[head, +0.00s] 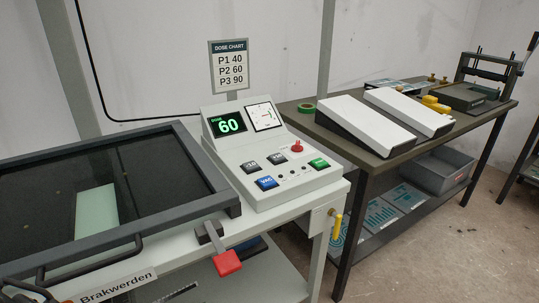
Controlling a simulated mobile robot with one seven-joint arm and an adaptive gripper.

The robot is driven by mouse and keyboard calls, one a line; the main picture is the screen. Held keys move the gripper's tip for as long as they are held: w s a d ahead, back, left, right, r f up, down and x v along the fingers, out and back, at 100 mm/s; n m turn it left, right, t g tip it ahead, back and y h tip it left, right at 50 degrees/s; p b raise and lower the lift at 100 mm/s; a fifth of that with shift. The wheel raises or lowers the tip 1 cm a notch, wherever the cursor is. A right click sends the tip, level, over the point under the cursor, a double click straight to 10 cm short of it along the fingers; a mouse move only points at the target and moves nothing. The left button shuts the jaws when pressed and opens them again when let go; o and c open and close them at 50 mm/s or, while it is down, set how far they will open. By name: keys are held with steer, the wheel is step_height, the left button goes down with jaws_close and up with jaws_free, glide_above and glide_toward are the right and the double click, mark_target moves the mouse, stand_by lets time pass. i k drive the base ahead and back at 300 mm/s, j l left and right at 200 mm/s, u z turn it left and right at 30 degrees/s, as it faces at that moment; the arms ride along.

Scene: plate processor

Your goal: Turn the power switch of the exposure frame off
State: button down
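The exposure frame (222,187) is a dark-edged glass lid at the left, closed flat over its white table, with a pale green plate (97,212) under the glass. Its control console (305,186) stands to the right. The console display (227,124) is lit and reads 60 in green. A lever with a red handle (227,262) sticks out from the table's front. No label shows which one is the power switch.
The console also has blue VAC (266,183), green (319,163) and dark buttons and a dial (265,116). A yellow handle (337,225) hangs at the table's right corner. A dark bench (360,186) with white sloped units stands right. Floor at the lower right is clear.

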mark_target(298, 147)
steer(key=i+l, duration=0.25)
steer(key=l, duration=0.2)
steer(key=i+l+z, duration=0.1)
steer(key=i+l, duration=0.15)
steer(key=l, duration=0.2)
steer(key=i+l, duration=0.3)
steer(key=l, duration=0.15)
steer(key=i+j, duration=0.2)
steer(key=i, duration=0.2)
